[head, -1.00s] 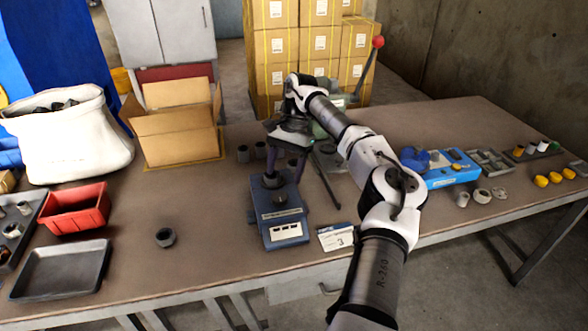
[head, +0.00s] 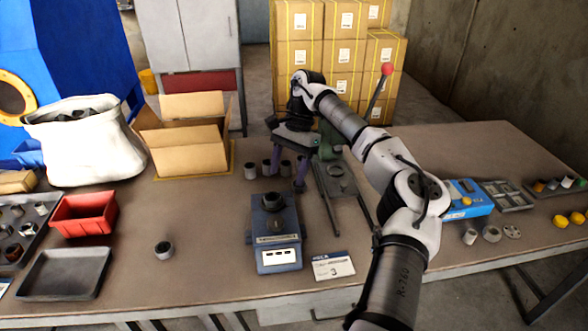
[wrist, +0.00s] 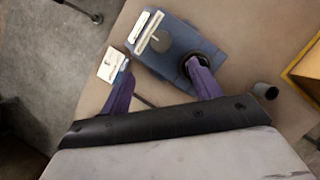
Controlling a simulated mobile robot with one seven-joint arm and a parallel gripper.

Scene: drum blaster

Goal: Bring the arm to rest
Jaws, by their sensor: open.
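My gripper (head: 285,184) hangs from my raised arm, behind and above the blue-grey bench device (head: 277,235). Its two purple fingers are spread apart with nothing between them. In the wrist view the gripper (wrist: 158,70) also shows open and empty. The device (wrist: 172,50) lies beyond the fingers there, and one fingertip overlaps its dark round socket in the picture. The arm reaches from the lower right across the table (head: 205,225), bent at the elbow.
A green press with a red-knobbed lever (head: 387,70) stands behind the gripper. A number card (head: 333,266) lies beside the device. A cardboard box (head: 190,155), white sack (head: 88,150), red bin (head: 84,214) and grey tray (head: 62,273) are left. The table's front left-middle is mostly clear.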

